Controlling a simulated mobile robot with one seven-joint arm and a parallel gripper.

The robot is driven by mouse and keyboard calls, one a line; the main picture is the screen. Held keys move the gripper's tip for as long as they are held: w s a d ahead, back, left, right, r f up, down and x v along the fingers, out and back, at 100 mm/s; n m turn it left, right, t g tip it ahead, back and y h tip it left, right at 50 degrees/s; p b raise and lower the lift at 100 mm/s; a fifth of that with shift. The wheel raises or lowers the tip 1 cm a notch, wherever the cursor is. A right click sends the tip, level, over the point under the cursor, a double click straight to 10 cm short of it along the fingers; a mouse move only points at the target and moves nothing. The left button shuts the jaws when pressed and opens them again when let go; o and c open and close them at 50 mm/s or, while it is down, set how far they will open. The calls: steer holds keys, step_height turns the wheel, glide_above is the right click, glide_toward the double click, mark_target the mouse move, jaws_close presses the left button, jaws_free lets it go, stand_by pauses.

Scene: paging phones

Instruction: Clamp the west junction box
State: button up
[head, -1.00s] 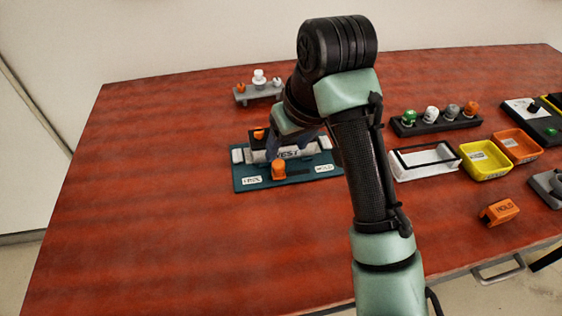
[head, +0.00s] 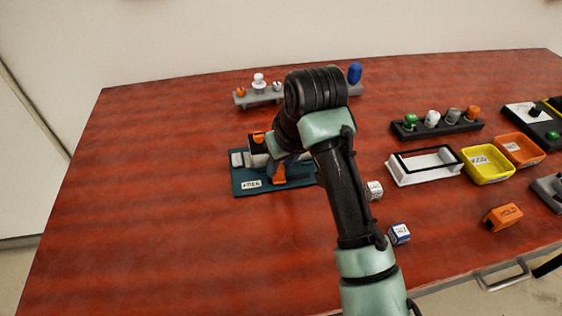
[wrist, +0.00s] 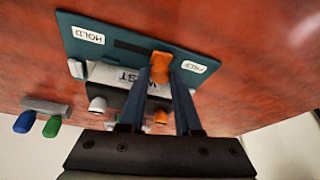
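The west junction box (wrist: 128,78), a dark body with a pale top marked WEST, sits in a teal fixture plate (wrist: 88,22). In the head view my arm hides most of the box and the plate's right side. An orange slider knob (wrist: 160,62) stands at the FREE end of the plate's slot, away from the HOLD label; it also shows in the head view (head: 279,174). My gripper (wrist: 161,72) points down at the knob, one finger on each side. The gap looks narrow, but I cannot tell whether the fingers touch the knob.
A grey rack (head: 258,97) with several small parts stands behind the fixture. To the right are a white frame (head: 425,179), a yellow bin (head: 487,176), an orange bin (head: 517,163) and an orange HOLD block (head: 502,217). Two small cubes lie near my arm. The table's left is clear.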

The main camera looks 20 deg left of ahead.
jaws_close()
stand_by(1.0)
